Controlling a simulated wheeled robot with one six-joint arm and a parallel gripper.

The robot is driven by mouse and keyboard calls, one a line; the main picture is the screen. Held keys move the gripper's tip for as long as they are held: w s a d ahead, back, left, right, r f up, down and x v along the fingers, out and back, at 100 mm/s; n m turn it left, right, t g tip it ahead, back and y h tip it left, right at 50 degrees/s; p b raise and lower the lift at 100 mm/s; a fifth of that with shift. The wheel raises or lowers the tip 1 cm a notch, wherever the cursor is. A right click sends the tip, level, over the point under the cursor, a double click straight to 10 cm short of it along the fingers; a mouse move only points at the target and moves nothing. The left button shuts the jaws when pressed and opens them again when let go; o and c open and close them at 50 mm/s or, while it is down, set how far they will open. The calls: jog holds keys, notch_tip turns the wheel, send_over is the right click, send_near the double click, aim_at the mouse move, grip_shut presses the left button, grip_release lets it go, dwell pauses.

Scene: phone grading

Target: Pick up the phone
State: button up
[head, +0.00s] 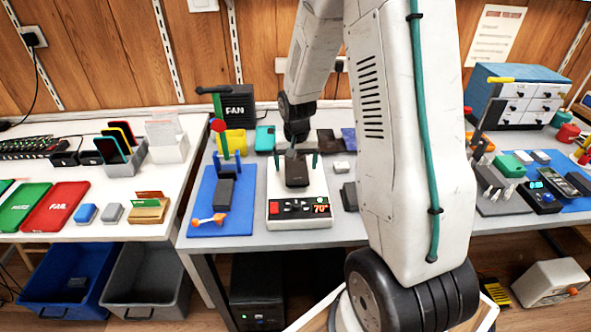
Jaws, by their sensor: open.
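A dark phone (297,175) lies on the white heating station (280,222), whose front has red controls and a display reading 70. My gripper (296,160) is above the phone at its far end, pointing down. Its teal fingers look spread to either side of the phone, open. Whether they touch the phone is too small to tell. My arm hides part of the bench to the right of the station.
Left of the station is a blue mat (205,205) with a clamp and an orange-ended tool. A black fan box (236,105) stands behind. Left table holds a green tray, a red tray (58,207) and a grey phone rack (125,158). Bins sit below.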

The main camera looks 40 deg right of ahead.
jog(key=c, duration=1.1)
jog(key=shift+c, duration=0.2)
jog(key=shift+r, duration=0.1)
